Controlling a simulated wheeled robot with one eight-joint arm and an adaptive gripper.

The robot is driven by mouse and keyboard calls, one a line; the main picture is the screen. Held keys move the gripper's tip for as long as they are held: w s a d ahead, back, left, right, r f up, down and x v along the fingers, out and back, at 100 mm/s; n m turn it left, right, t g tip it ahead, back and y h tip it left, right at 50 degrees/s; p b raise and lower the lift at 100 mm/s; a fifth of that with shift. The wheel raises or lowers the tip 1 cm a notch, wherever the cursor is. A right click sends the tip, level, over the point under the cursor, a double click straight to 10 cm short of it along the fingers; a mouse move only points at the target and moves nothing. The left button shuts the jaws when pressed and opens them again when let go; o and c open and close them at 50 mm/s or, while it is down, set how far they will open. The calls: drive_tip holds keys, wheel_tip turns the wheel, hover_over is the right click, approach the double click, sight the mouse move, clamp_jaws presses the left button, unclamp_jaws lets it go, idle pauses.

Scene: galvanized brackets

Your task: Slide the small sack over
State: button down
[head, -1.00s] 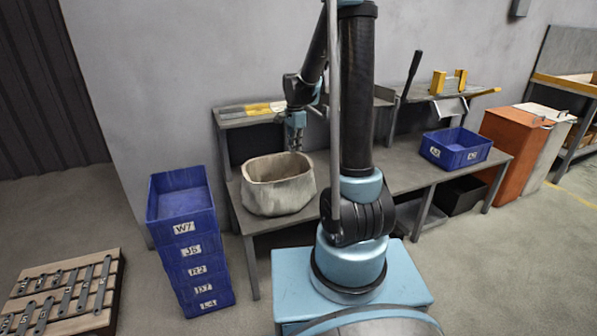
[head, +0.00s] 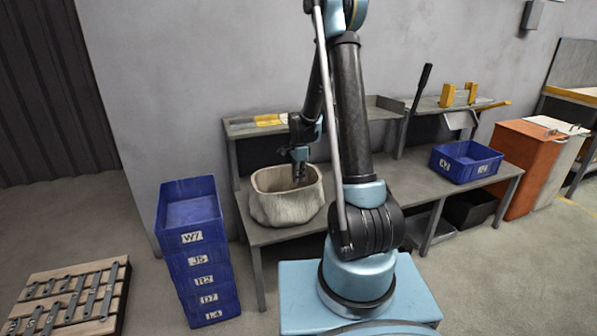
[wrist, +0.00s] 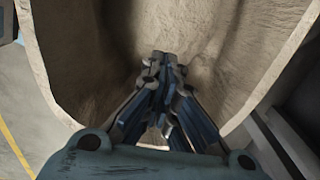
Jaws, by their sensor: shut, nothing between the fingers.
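The small sack (head: 287,206) is an open-topped beige bag standing upright on the left part of the grey workbench. My gripper (head: 299,181) reaches down from above, and in the head view its tip is at the mouth of the sack. In the wrist view the gripper (wrist: 162,62) is shut and empty, with its fingers inside the sack opening and the sack's inner wall (wrist: 95,60) around them. I cannot tell whether the fingertips touch the wall. The sack's bottom inside is in shadow.
The workbench (head: 400,187) is largely clear right of the sack, behind my arm. A blue bin (head: 466,161) stands at its right end. Stacked blue crates (head: 196,252) stand left of the bench. A raised shelf (head: 258,124) runs along the back.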

sight(308, 180)
drive_tip(key=shift+w+d+f, duration=0.3)
drive_tip(key=shift+d+f, duration=0.45)
drive_tip(key=shift+d, duration=0.25)
drive_tip(key=shift+w+d+f, duration=0.25)
drive_tip(key=shift+d+f, duration=0.45)
drive_tip(key=shift+d, duration=0.25)
